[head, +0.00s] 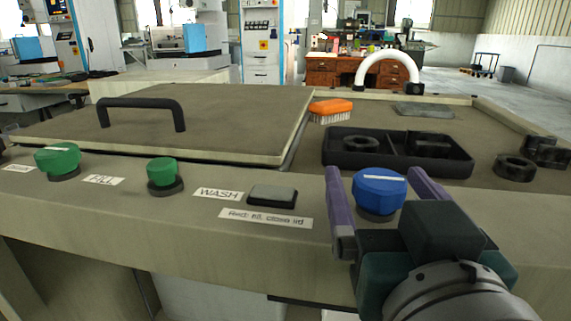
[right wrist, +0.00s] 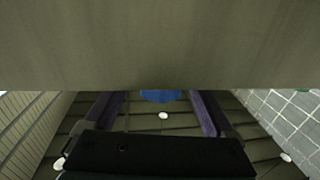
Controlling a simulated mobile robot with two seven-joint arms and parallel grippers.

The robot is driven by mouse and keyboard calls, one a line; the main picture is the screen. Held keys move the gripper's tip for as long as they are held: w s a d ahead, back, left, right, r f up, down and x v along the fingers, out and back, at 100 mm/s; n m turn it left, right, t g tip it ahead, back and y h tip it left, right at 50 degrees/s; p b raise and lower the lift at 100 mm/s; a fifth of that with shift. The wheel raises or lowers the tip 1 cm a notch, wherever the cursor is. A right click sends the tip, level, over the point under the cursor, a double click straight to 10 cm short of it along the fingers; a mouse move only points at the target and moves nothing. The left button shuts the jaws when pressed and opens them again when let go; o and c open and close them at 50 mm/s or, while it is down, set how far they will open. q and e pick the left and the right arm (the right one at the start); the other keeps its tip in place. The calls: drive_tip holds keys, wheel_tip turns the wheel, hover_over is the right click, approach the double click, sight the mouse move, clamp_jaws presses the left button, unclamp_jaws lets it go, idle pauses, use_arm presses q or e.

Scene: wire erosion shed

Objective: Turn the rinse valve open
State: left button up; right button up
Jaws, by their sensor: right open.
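A blue faceted knob (head: 378,190) with a white line across its top sits on the front ledge of the machine. No label for it shows, so I cannot tell from print that it is the rinse valve. My right gripper (head: 376,180) is open, with one purple finger on each side of the knob. Whether the fingers touch it I cannot tell. In the right wrist view the knob's blue edge (right wrist: 160,96) shows between the open fingers, under the ledge's surface. My left gripper is not in view.
Green knobs (head: 57,160) (head: 163,172) and a grey push pad (head: 272,196) sit left along the ledge, with labels. Behind are a lid with a black handle (head: 142,104), an orange brush (head: 331,106), a black tray (head: 345,165) and a white arched hose (head: 388,57).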

drive_tip(key=c, duration=1.4)
